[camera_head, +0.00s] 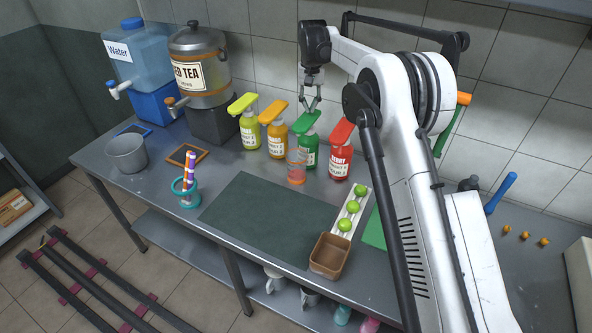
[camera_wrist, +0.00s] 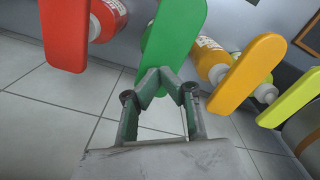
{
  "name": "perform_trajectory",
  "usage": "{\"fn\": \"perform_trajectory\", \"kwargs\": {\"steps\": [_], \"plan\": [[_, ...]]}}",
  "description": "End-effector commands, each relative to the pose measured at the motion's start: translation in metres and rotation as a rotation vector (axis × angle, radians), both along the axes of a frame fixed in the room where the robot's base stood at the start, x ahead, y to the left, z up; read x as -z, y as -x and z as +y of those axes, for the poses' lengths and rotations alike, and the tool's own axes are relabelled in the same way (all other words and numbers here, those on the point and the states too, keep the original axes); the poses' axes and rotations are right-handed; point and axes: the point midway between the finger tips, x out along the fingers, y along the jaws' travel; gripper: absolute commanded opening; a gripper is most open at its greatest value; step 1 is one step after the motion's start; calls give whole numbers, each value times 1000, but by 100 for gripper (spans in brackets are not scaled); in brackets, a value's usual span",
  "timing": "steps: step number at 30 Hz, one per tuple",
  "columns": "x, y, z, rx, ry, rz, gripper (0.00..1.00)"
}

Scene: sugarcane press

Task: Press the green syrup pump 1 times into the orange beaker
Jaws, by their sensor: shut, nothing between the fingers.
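The green syrup pump (camera_head: 306,122) is on a bottle in the row at the back of the counter, between the orange and red ones. My gripper (camera_head: 314,109) is shut and empty, right above or at the green pump's flat top; I cannot tell whether it touches. In the wrist view, my gripper's closed fingertips (camera_wrist: 160,72) overlap the green pump top (camera_wrist: 174,40). The orange beaker (camera_head: 297,166) is a clear, orange-tinted cup standing on the counter in front of the green bottle, below the front end of its pump.
The red pump (camera_head: 342,132) stands close on the right, the orange pump (camera_head: 275,115) and yellow pump (camera_head: 243,103) on the left. A tray of green limes (camera_head: 353,207) and a brown box (camera_head: 330,255) are nearer. The dark mat (camera_head: 262,215) is clear.

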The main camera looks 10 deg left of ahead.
Motion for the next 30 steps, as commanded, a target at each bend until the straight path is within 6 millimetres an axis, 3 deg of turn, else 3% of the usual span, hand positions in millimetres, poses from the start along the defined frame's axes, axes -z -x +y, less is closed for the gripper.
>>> {"fn": "perform_trajectory", "kwargs": {"steps": [30], "plan": [[32,0,0,0,0,0,0]]}}
